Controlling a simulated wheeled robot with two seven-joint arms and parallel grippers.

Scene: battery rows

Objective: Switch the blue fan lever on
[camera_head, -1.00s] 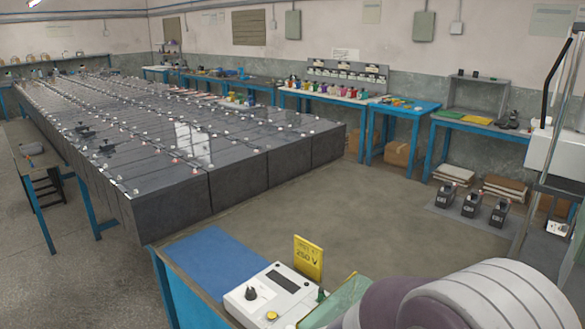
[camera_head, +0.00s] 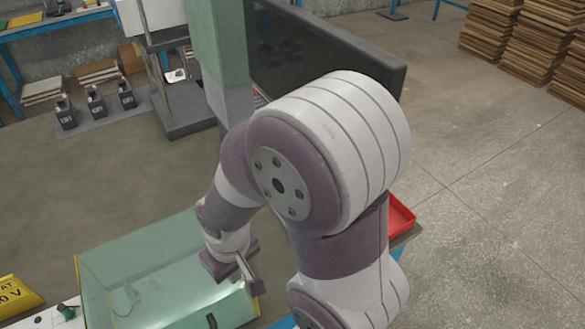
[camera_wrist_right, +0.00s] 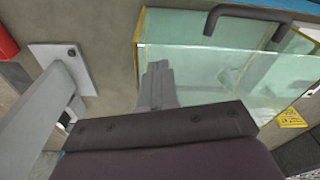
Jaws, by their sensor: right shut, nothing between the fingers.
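No lever that I can make out as the blue fan lever shows in either view. My right gripper (camera_head: 249,274) is at the lower middle of the head view, by the right end of a clear greenish glass box (camera_head: 165,250). In the right wrist view its fingers (camera_wrist_right: 157,84) are together and empty, beside the glass box (camera_wrist_right: 190,57). I cannot tell whether they touch the glass. My left gripper is not in view.
The glass box has a black handle (camera_wrist_right: 248,14). A yellow voltage sign (camera_head: 17,297) stands at the lower left. Three small dark devices (camera_head: 95,103) sit on a floor mat. A dark panel (camera_head: 325,55) stands behind my arm. A red tray (camera_head: 400,216) is right of it.

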